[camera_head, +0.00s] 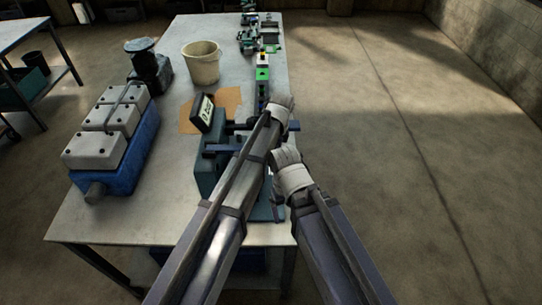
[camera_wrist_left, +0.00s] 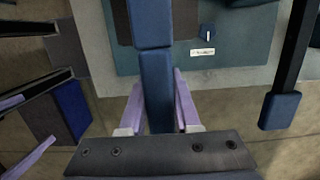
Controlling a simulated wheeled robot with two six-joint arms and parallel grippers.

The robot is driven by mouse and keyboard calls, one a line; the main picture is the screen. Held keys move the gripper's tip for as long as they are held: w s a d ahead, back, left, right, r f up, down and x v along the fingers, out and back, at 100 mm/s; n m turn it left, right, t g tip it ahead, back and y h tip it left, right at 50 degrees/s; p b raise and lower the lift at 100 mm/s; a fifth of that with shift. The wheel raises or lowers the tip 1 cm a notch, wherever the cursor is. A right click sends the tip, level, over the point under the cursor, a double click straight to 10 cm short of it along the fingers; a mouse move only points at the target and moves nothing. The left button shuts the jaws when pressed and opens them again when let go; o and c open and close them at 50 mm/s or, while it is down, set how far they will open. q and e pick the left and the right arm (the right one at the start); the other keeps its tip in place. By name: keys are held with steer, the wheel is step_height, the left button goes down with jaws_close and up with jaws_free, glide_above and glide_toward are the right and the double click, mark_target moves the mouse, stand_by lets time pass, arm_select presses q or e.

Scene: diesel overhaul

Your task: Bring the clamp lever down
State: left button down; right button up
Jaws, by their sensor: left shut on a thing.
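A teal machine fixture (camera_head: 208,172) stands on the near right part of the table, with blue-ended bars sticking out of it. In the left wrist view my left gripper (camera_wrist_left: 157,100) is shut on a blue lever (camera_wrist_left: 155,75), one finger on each side. That this is the clamp lever fits the view, but its pivot is hidden. A second dark lever with a blue grip (camera_wrist_left: 280,110) hangs free to the right. In the head view my left arm covers much of the fixture and the left fingers. My right gripper (camera_wrist_left: 20,130) shows at the left edge, its fingers apart and empty.
A small display (camera_head: 202,113) stands at the fixture's back. A blue-based grey engine block (camera_head: 103,135) is at the table's left, a beige bucket (camera_head: 201,64) behind. Green and black parts (camera_head: 262,74) line the right edge. Open floor lies right of the table (camera_head: 130,215).

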arm_select(q)
steer(key=shift+s+f, duration=0.15)
steer(key=c, duration=0.6)
jaws_free()
step_height(320, 180, up, 10)
steer(key=p, duration=1)
